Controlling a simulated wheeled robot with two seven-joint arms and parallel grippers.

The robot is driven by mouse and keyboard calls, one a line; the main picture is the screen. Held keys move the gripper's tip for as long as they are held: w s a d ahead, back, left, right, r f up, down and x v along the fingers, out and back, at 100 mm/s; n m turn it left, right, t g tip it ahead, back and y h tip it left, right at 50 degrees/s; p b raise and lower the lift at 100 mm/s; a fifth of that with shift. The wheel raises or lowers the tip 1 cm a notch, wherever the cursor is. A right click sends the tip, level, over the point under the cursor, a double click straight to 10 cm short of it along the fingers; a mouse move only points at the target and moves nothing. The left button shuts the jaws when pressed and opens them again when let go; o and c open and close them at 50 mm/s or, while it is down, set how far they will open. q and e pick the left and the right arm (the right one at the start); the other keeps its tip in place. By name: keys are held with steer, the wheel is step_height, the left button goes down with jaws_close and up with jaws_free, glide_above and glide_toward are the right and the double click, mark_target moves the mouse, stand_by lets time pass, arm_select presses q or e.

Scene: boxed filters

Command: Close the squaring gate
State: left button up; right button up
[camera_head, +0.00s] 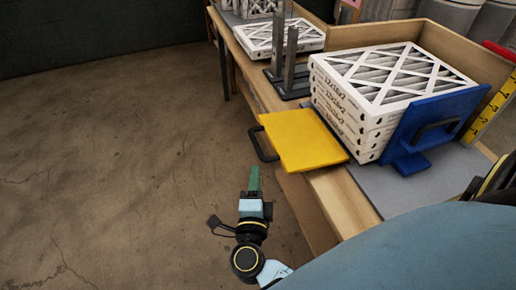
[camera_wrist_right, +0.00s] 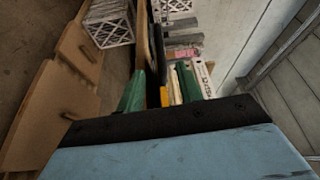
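A yellow panel (camera_head: 302,140) with a black handle (camera_head: 264,138), apparently the squaring gate, lies nearly flat at the bench edge, extending outward from the filter stack. A sliver of yellow (camera_wrist_right: 165,96) shows in the right wrist view. The white boxed filters (camera_head: 345,105) stand stacked beside it. A blue upright plate (camera_head: 430,125) with a black handle stands against the stack's near right side. My right gripper (camera_head: 254,178) is below and left of the panel, apart from its handle. The right wrist view shows its green fingers (camera_wrist_right: 160,88) spread and empty. My left gripper is out of view.
The wooden bench (camera_head: 350,205) carries a wooden-walled enclosure (camera_head: 455,48) around the stack. Dark metal posts (camera_head: 285,70) and more filters (camera_head: 280,38) stand farther along. A yellow ruler (camera_head: 492,105) is at the right. The floor (camera_head: 120,150) at left is clear.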

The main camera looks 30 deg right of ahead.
mark_target(258, 146)
steer(key=x, duration=1.1)
jaws_close()
